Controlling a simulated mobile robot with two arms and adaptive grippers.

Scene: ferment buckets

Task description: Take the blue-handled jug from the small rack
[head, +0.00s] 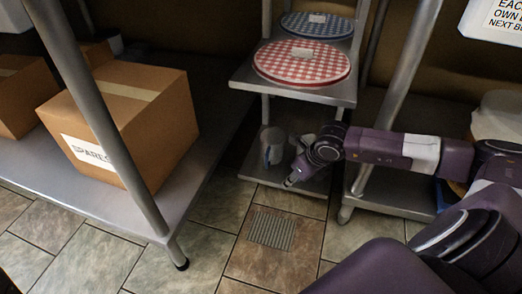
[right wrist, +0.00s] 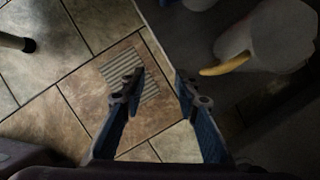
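A grey-white jug (head: 272,148) stands on the lower shelf of the small rack (head: 246,173) in the head view. Its handle colour is too dark and small to tell. A second pale shape (head: 308,139) beside it is partly hidden by my right arm. In the right wrist view, a whitish jug (right wrist: 272,38) with a yellow handle (right wrist: 226,66) is at the upper right, and a bluish thing (right wrist: 200,3) is cut off at the top edge. My right gripper (head: 291,181) is in front of the lower shelf. Its fingers (right wrist: 160,78) are apart and empty, clear of the jugs. My left gripper is not in view.
Red-checked (head: 302,62) and blue-checked (head: 317,24) round lids lie on the rack's upper shelf, above my right wrist. A metal shelf with a "SPARES" box (head: 135,110) stands left. A floor drain (head: 271,229) lies on open tiles in front.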

